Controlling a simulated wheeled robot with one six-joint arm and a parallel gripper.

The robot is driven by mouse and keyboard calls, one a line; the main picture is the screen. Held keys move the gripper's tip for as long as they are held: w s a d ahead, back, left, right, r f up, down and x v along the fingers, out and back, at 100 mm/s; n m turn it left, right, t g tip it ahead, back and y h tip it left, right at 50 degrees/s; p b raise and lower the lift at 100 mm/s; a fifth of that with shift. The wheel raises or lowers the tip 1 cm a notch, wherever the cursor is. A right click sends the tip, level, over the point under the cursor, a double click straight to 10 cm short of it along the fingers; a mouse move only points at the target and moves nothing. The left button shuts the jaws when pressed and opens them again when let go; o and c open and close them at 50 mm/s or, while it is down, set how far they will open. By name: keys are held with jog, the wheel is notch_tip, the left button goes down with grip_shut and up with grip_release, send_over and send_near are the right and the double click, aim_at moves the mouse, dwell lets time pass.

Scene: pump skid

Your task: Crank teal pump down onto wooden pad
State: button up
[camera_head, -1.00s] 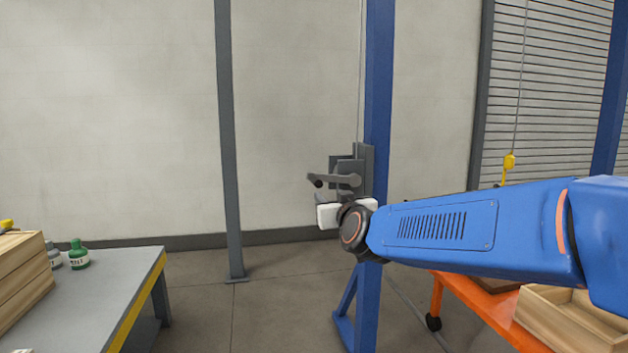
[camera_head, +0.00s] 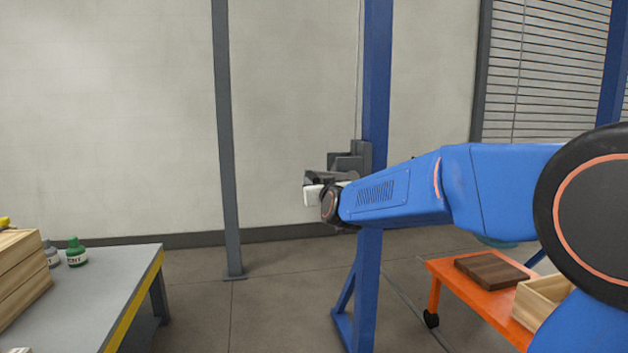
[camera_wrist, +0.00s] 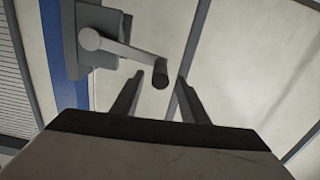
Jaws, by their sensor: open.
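The winch (camera_head: 349,160) is a grey box on the blue post, and it also shows in the wrist view (camera_wrist: 100,62). Its crank arm (camera_wrist: 120,48) slants down right to a dark handle (camera_wrist: 160,75). My gripper (camera_wrist: 160,79) is open, its fingertips on either side of the handle in the wrist view; I cannot tell whether they touch it. In the head view my wrist partly covers the crank. The wooden pad (camera_head: 492,270) is a dark brown board on the orange cart. A sliver of the teal pump (camera_head: 497,242) shows below my arm, mostly hidden.
The blue post (camera_head: 372,290) stands just behind my wrist. The orange cart (camera_head: 468,294) also carries a pale wooden crate (camera_head: 538,296). A grey workbench (camera_head: 92,300) with bottles and wooden boxes is at the left. A thin grey post (camera_head: 226,150) stands between; the floor there is clear.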

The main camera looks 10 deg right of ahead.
jog(key=shift+w, duration=2.5)
grip_shut()
